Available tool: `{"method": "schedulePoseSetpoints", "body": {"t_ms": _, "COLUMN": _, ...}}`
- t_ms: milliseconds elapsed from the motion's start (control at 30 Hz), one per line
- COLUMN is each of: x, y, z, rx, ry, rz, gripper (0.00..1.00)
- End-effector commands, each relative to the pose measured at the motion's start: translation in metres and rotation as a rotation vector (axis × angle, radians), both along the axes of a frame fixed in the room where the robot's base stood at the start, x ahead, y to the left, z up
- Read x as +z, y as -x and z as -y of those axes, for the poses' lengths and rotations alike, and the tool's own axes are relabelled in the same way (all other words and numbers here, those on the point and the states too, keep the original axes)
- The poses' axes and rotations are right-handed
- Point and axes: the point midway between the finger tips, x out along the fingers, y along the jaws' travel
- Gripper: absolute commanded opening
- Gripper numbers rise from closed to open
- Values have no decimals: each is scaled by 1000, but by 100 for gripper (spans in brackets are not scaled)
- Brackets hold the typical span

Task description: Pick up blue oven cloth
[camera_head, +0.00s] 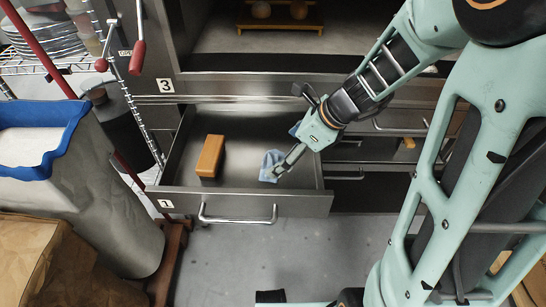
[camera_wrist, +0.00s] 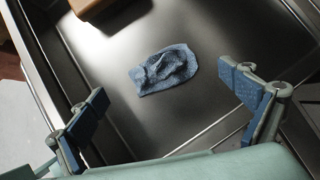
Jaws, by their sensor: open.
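The blue oven cloth (camera_wrist: 164,69) lies crumpled on the dark metal floor of the open drawer (camera_head: 240,203). In the head view the cloth (camera_head: 269,165) is partly hidden by my gripper. My gripper (camera_head: 279,172) reaches down into the drawer from the upper right. In the wrist view its two blue-padded fingers (camera_wrist: 165,112) are spread wide, with nothing between them. The cloth lies beyond the fingertips, toward the top of the picture, and appears apart from them.
An orange-brown block (camera_head: 210,156) lies in the drawer left of the cloth. The drawer walls and front handle (camera_head: 238,218) surround the space. A grey bin with a blue rim (camera_head: 52,171) and a wire rack (camera_head: 50,65) stand left. Shut drawers are at right.

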Motion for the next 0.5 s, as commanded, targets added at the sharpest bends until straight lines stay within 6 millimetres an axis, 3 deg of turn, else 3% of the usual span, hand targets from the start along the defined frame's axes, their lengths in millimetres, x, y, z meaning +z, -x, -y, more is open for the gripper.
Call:
{"method": "schedulePoseSetpoints", "body": {"t_ms": 300, "x": -43, "y": -10, "z": -15, "rx": 1, "ry": 1, "rz": -1, "gripper": 97}}
{"method": "schedulePoseSetpoints", "body": {"t_ms": 500, "x": -44, "y": -12, "z": -17, "rx": 0, "ry": 0, "rz": 0, "gripper": 97}}
